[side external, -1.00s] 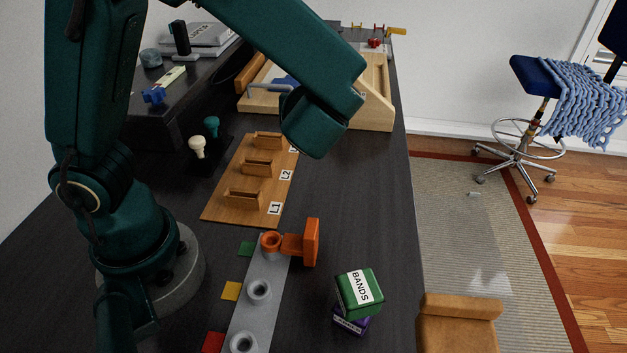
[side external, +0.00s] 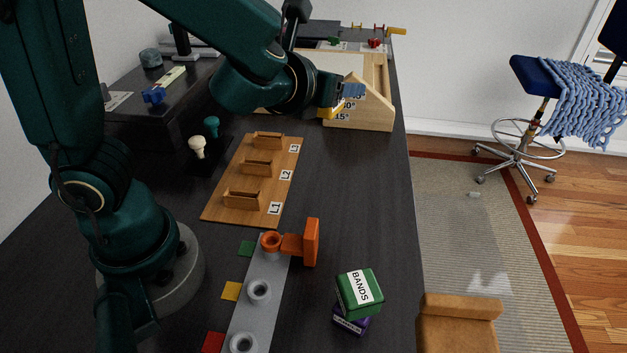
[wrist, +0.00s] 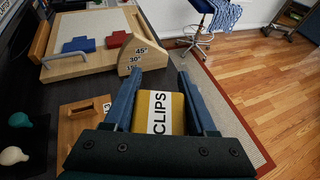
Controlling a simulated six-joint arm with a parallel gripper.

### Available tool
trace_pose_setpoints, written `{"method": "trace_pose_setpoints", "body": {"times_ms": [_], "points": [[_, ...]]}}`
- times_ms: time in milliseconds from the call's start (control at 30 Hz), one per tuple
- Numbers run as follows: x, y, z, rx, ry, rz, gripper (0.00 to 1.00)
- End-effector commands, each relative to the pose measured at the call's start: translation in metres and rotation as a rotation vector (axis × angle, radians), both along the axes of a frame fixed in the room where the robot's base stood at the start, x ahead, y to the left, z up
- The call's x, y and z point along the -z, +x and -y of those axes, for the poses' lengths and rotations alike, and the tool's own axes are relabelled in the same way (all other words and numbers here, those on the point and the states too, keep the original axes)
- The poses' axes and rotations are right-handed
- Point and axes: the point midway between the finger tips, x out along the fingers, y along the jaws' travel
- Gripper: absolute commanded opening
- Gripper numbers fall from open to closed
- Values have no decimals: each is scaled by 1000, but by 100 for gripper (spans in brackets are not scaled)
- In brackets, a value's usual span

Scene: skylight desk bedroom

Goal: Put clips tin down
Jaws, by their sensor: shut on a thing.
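The clips tin (wrist: 165,113) is yellow with a white label reading CLIPS. In the wrist view it sits between the two blue fingers of my gripper (wrist: 165,95), which is shut on it. In the side view my gripper (side external: 348,92) is in front of the wooden angle block, and a yellow edge of the tin (side external: 330,112) shows below the fingers. The tin is held above the desk. A green tin labelled BANDS (side external: 360,292) rests on a purple tin (side external: 350,321) near the desk's right edge, its label partly hidden.
A wooden board with slots L1, L2 and L3 (side external: 226,208) lies mid-desk. The wooden tray with angle marks (side external: 372,117) is behind my gripper. A grey strip with posts (side external: 257,315) holds an orange piece (side external: 311,242). Dark desk (side external: 345,190) is clear between them.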

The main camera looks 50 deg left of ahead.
Motion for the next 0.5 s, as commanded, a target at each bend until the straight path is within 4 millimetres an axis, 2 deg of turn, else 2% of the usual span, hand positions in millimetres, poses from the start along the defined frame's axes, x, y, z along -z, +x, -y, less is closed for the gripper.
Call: {"method": "trace_pose_setpoints", "body": {"times_ms": [33,200,333,500], "points": [[14,6,-3,11,8,-14,1],[48,19,-13,39,9,-15,1],[65,20,-23,38,6,-12,1],[76,20,-31,16,1,-4,1]]}}
